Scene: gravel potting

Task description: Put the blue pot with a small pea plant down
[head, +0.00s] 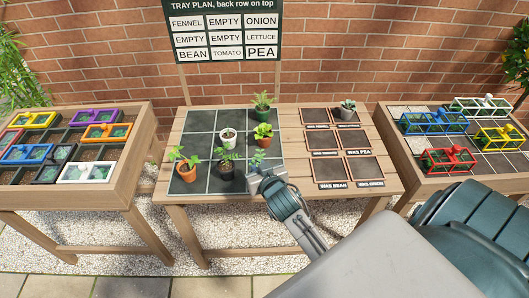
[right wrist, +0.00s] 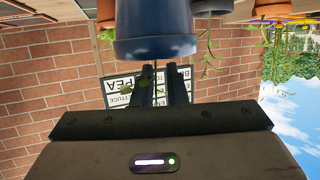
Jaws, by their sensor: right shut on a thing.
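My right gripper (head: 268,183) is at the front right cell of the dark grid tray (head: 202,121) on the middle table. It is shut on the blue pot (right wrist: 152,28), which fills the top of the right wrist view. In the head view the gripper mostly hides the pot, and small green leaves (head: 257,157) show just above it. Thin green pea stems hang near the fingers in the upside-down right wrist view. I cannot tell whether the pot's base touches the tray. My left gripper is not in view.
The tray plan sign (head: 224,35) reads PEA at front right. Labelled squares (head: 328,168) lie to the right.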

